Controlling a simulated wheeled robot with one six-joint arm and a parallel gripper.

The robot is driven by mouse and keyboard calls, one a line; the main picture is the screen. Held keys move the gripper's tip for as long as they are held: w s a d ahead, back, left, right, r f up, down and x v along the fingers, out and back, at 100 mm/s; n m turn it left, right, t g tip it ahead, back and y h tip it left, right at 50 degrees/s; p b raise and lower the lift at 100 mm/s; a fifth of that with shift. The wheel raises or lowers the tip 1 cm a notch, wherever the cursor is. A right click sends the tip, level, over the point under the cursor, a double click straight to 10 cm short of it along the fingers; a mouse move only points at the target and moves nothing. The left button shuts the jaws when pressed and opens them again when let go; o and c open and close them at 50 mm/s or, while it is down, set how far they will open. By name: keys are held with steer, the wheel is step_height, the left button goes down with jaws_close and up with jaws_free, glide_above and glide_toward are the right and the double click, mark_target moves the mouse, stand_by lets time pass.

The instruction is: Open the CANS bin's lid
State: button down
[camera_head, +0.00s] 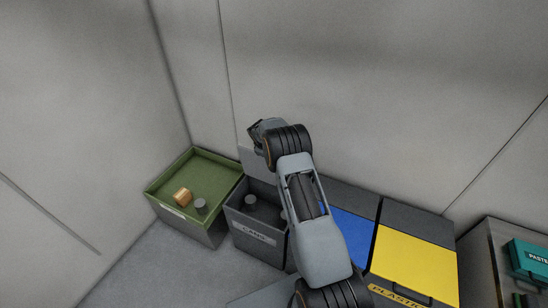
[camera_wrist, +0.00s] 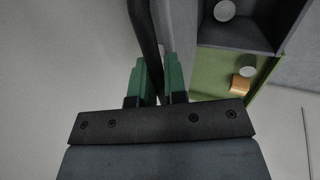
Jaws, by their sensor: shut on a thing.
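The CANS bin (camera_head: 256,237) is a dark grey box with a "CANS" label on its front, left of centre in the head view. Its lid (camera_head: 256,165) stands raised at the back by the wall, so the bin's inside shows, with grey cans in it. In the wrist view the bin (camera_wrist: 236,38) is at the upper right. My gripper (camera_wrist: 157,78) has green fingers and is shut on a dark bar, the lid's handle (camera_wrist: 147,35), beside the lid (camera_wrist: 182,32). In the head view my wrist hides the fingers and part of the lid.
A blue-lidded bin (camera_head: 351,236) and the yellow PLASTIC bin (camera_head: 415,262) are to the right. The wall is close behind.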

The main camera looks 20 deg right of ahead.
steer(key=shift+w+d+r+b, duration=0.1)
steer(key=shift+w+d+b, duration=0.6)
steer(key=shift+w+d, duration=1.05)
steer(key=shift+s+d, duration=0.1)
steer(key=c, duration=1.2)
jaws_free()
steer(key=shift+r, duration=0.1)
steer(key=v, duration=1.3)
steer(key=shift+s+r+b, duration=0.1)
steer(key=shift+r+b, duration=0.2)
steer(key=shift+b, duration=0.1)
steer(key=shift+c, duration=0.3)
